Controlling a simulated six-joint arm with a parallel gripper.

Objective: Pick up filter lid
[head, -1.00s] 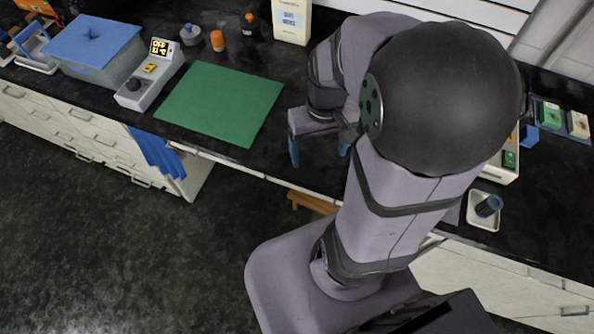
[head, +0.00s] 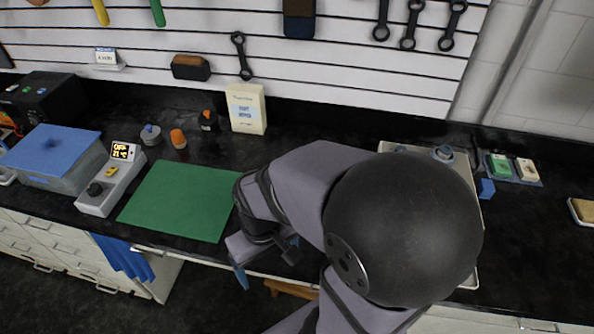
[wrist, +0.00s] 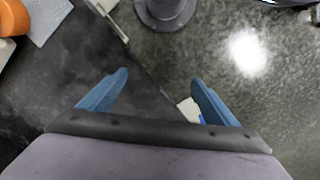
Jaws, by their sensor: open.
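I cannot identify the filter lid with certainty. A round grey-blue piece (head: 443,153) shows at the far edge of a pale tray (head: 391,147), which my arm mostly hides. A small grey piece with a blue top (head: 150,134) stands behind the green mat. My gripper (head: 266,266) is over the counter's front edge, to the right of the mat and apart from both pieces. In the wrist view, its blue fingers (wrist: 158,90) are spread, with nothing between them.
The green mat (head: 180,200) is bare. Left are a control box (head: 110,180) and a blue-topped container (head: 50,155). An orange-capped bottle (head: 178,139), dark bottle (head: 208,120) and cream box (head: 246,108) stand behind. A blue cube (head: 486,188) is at right.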

